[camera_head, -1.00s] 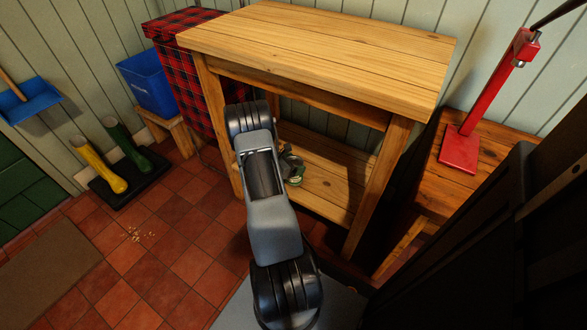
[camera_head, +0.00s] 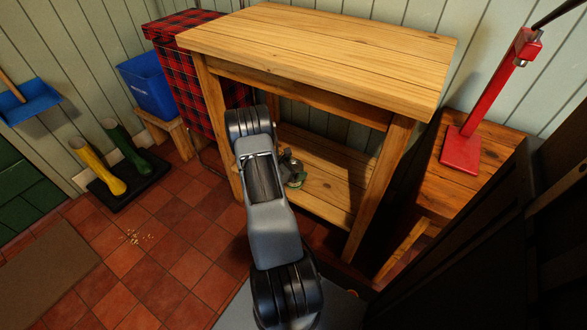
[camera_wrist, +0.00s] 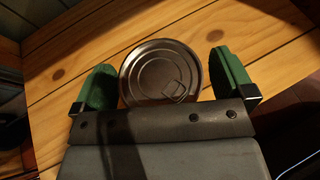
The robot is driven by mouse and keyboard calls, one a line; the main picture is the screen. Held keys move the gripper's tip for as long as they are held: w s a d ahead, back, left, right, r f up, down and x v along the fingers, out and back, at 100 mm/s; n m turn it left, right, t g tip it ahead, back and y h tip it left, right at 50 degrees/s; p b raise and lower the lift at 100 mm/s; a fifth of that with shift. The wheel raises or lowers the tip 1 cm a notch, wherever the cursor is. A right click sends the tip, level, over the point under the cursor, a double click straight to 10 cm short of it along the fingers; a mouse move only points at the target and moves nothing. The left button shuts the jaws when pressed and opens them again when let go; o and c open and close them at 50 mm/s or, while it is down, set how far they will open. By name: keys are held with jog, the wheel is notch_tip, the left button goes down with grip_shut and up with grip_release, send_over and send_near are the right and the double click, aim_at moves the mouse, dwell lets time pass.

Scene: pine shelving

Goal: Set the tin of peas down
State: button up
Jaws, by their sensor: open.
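The tin of peas (camera_wrist: 160,72) shows in the wrist view as a round metal lid with a pull ring, over the pine boards of the lower shelf (camera_wrist: 255,25). Its label is hidden from above. My gripper (camera_wrist: 162,82) is open, with one green finger on each side of the tin and a visible gap at both sides. In the head view my gripper (camera_head: 292,175) is at the lower shelf (camera_head: 325,185) of the pine unit, mostly behind my arm. The tin cannot be made out there.
The unit's thick top (camera_head: 325,50) overhangs the lower shelf, and its front right leg (camera_head: 378,190) stands to the right of my arm. A side table (camera_head: 480,160) with a red stand (camera_head: 485,105) is further right. Boots (camera_head: 115,165) stand on a mat at left.

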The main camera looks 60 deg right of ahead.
jog(key=shift+w+a+r, duration=0.1)
jog(key=shift+r, duration=0.2)
jog(key=w+a+r+m+y+p, duration=0.2)
jog(key=a+r+m, duration=0.1)
jog(key=a+r, duration=0.6)
jog(key=w+a+r+m+y+p, duration=0.2)
jog(key=w+a+r+m, duration=0.1)
jog(key=a+r, duration=0.65)
jog(key=s+a+r+m+t+y, duration=0.2)
jog(key=a+r, duration=0.1)
jog(key=a, duration=0.5)
jog(key=s+a+r+m+t+y, duration=0.1)
jog(key=a+r+m+t+y, duration=0.2)
jog(key=a, duration=0.5)
jog(key=s+a+r+m+t+y, duration=0.2)
jog(key=a+r+t+y, duration=0.1)
jog(key=a, duration=0.6)
jog(key=shift+s+r, duration=0.3)
jog(key=shift+r, duration=0.2)
jog(key=w+p+v, duration=0.2)
jog(key=p+v, duration=0.8)
jog(key=w+r+p+v, duration=0.1)
jog(key=w+p+v, duration=0.2)
jog(key=p+v, duration=0.7)
jog(key=w+r+p+v, duration=0.1)
jog(key=w+p+v, duration=0.1)
jog(key=p+v, duration=0.9)
jog(key=shift+r+t+y, duration=0.3)
jog(key=shift+r+y, duration=0.1)
jog(key=shift+r, duration=0.15)
